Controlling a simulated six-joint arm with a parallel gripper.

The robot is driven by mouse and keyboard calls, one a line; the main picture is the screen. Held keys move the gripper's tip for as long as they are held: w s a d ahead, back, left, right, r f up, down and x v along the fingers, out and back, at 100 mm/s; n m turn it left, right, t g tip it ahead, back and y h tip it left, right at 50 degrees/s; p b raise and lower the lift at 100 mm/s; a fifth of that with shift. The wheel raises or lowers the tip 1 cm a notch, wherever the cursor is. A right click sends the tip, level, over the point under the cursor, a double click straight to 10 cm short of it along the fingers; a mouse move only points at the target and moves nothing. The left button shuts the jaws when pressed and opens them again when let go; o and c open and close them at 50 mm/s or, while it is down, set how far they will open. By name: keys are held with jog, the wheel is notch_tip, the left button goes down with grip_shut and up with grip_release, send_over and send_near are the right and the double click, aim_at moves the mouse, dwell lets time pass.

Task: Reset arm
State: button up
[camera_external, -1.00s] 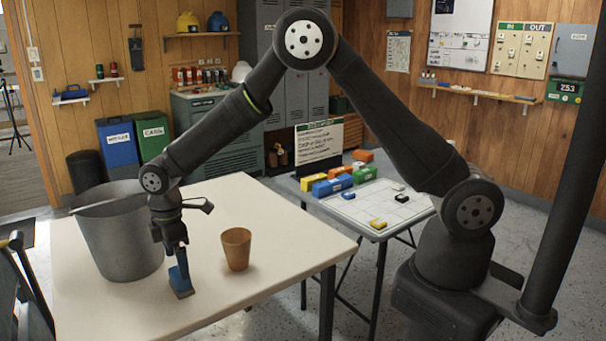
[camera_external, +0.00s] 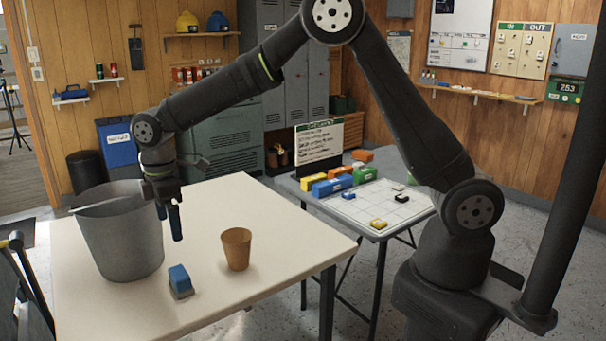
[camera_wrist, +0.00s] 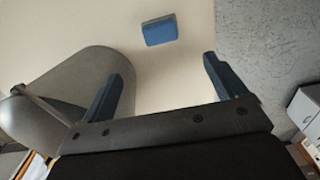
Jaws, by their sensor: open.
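My gripper (camera_external: 169,222) is open and empty. It hangs above the white table with its fingers pointing down, beside the right side of the grey bucket. In the wrist view its two blue fingers (camera_wrist: 165,85) are spread wide apart. A blue block with a grey base (camera_external: 180,281) sits on the table below and in front of my gripper, apart from it. The block also shows in the wrist view (camera_wrist: 159,30), beyond the fingertips.
A grey metal bucket (camera_external: 120,240) with a handle stands on the left of the white table (camera_external: 240,200). A tan cup (camera_external: 236,249) stands right of the block. A second table with a white grid board (camera_external: 375,208) and coloured blocks is to the right.

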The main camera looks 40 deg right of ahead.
notch_tip(320, 180, up, 6)
jog(key=a, duration=0.1)
jog(key=w+a, duration=0.2)
jog(key=a, duration=1.7)
jog(key=shift+f+n, duration=0.3)
jog(key=shift+n, duration=0.1)
jog(key=shift+r, duration=0.1)
jog(key=d, duration=1.1)
jog(key=shift+w+d+r+m, duration=0.25)
jog(key=shift+d+r+m, duration=0.05)
jog(key=shift+r, duration=0.15)
jog(key=shift+a, duration=0.1)
